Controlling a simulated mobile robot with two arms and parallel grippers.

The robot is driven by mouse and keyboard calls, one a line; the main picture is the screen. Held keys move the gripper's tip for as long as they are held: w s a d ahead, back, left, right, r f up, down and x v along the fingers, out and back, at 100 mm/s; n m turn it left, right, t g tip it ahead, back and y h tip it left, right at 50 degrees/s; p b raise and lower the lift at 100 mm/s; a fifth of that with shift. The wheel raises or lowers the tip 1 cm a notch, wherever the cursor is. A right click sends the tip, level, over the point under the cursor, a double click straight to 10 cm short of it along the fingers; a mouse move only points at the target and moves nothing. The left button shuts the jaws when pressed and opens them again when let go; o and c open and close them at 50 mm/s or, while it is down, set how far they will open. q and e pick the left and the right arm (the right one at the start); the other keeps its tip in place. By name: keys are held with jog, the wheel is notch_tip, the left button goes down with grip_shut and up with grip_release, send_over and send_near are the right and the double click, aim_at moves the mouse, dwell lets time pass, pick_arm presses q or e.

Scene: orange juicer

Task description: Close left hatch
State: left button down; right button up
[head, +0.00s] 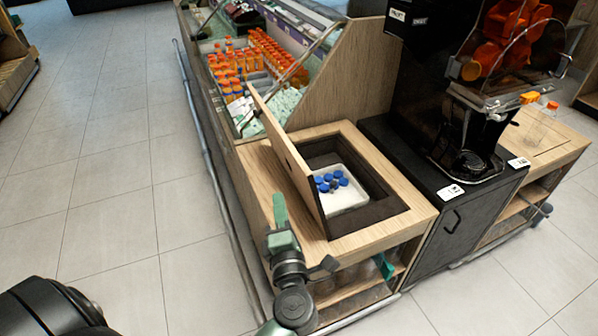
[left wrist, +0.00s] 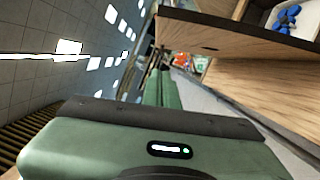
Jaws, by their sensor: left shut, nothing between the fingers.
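The left hatch (head: 285,150) is a wooden lid on the left counter. It stands open, tilted up along the left side of a dark-lined opening (head: 392,207). A white container (head: 350,197) with several blue-capped bottles (head: 323,184) sits inside the opening. My left gripper (head: 280,208), green, is shut and empty. In the head view it appears at the outer left side of the raised hatch, near its lower front part; I cannot tell if they touch. In the left wrist view its fingers (left wrist: 161,88) point forward along the counter. My right gripper is not in view.
A black cabinet (head: 445,225) carries the juicer (head: 490,60) on the right. A display case with orange-capped bottles (head: 235,65) stands behind the hatch. A metal rail (head: 207,150) runs along the counter's left side. The tiled floor at left is clear.

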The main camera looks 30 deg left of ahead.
pick_arm(q)
jog(key=w+a+r+p, duration=0.1)
jog(key=w+a+p, duration=0.2)
jog(key=w, duration=0.8)
jog(key=shift+a+r, duration=0.15)
jog(key=shift+a, duration=0.2)
